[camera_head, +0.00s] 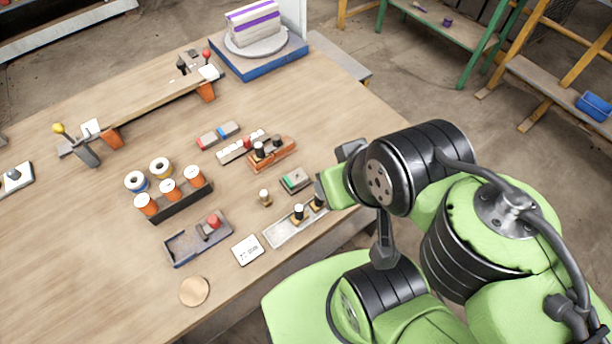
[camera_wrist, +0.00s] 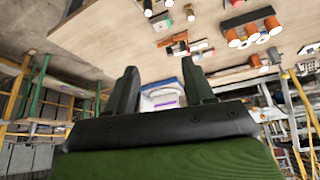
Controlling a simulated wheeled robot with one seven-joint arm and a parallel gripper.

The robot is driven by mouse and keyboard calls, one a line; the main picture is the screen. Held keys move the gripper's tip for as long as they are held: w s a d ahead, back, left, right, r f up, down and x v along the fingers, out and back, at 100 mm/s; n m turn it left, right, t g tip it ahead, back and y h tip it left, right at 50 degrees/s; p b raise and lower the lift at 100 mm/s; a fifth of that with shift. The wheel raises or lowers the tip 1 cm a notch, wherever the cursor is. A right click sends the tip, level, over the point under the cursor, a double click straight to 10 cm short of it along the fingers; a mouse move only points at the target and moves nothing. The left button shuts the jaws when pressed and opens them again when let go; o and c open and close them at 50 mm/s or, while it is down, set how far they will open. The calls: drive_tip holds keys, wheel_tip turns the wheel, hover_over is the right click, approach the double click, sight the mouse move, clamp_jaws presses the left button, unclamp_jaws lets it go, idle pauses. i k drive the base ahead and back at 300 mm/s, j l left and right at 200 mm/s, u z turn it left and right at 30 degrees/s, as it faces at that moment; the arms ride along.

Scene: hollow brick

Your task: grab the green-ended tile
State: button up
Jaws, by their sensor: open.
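The green-ended tile (camera_head: 295,180) is a small dark block with a pale top and a green end. It lies on the wooden table, right of a small brass peg (camera_head: 265,198) and behind a grey tray. My gripper, partly hidden by my arm in the head view, is just right of the tile and apart from it. In the wrist view my gripper (camera_wrist: 160,78) has its two dark fingers spread, with nothing between them.
The grey tray (camera_head: 280,233) with pegs stands in front of the tile. An orange block (camera_head: 272,158) with dark pegs is behind it. A white card (camera_head: 247,250) lies near the front edge.

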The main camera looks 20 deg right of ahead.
sight(297, 177)
drive_tip(key=l+u, duration=0.25)
drive_tip(key=u, duration=0.2)
drive_tip(key=l+u, duration=0.25)
drive_tip(key=u, duration=0.2)
drive_tip(key=l+u, duration=0.2)
drive_tip(key=u, duration=0.25)
drive_tip(key=k+l+u, duration=0.1)
drive_tip(key=u, duration=0.35)
drive_tip(key=k+l+u, duration=0.1)
drive_tip(key=l+u, duration=0.2)
drive_tip(key=u, duration=0.15)
